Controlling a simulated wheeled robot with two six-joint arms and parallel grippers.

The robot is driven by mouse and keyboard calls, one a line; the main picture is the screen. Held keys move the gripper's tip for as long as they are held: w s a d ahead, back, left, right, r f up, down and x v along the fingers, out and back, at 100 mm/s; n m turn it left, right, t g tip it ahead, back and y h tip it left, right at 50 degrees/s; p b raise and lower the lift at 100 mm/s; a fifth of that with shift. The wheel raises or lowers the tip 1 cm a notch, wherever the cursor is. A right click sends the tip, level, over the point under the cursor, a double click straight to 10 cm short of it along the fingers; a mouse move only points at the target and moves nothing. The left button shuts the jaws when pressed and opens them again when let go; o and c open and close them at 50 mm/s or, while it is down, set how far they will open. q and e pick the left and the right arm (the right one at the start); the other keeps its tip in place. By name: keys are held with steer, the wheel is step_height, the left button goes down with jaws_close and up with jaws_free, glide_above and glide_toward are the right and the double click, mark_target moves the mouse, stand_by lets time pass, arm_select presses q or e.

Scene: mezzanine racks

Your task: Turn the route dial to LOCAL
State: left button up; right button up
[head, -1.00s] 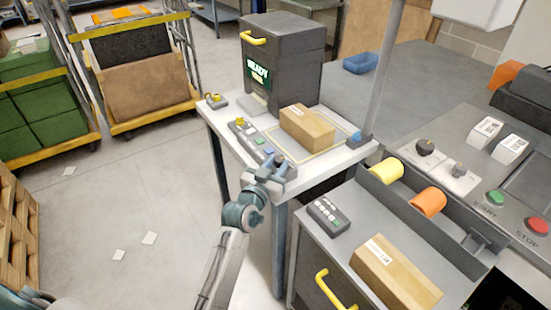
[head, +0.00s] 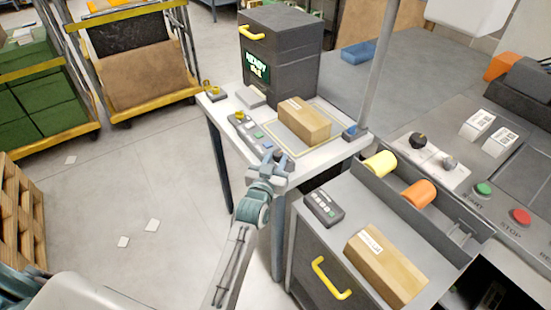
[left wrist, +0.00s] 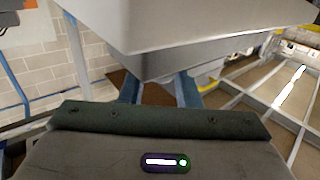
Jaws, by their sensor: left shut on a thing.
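My left gripper (head: 268,163) is at the near end of a grey control strip (head: 246,128) on the white table. It is shut on a grey thing that I cannot identify. In the left wrist view, a large pale grey body (left wrist: 180,30) hides the fingertips of this gripper. The strip carries a yellow knob (head: 239,116) and small coloured buttons. A black dial (head: 418,140) and a grey dial (head: 449,162) sit on the panel at right. Their lettering is too small to read, so I cannot tell which dial is the route dial. My right gripper is not in view.
A carton (head: 303,122) lies on the white table (head: 340,150) beside a dark cabinet (head: 283,60). A keypad (head: 324,208) and another carton (head: 384,266) lie on the nearer counter.

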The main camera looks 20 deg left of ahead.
arm_select(q)
steer(key=o, duration=1)
steer(key=shift+c, duration=0.2)
steer(key=s+b, duration=0.2)
steer(key=s, duration=0.8)
steer(key=shift+s+b, duration=0.35)
steer(key=shift+s, duration=0.05)
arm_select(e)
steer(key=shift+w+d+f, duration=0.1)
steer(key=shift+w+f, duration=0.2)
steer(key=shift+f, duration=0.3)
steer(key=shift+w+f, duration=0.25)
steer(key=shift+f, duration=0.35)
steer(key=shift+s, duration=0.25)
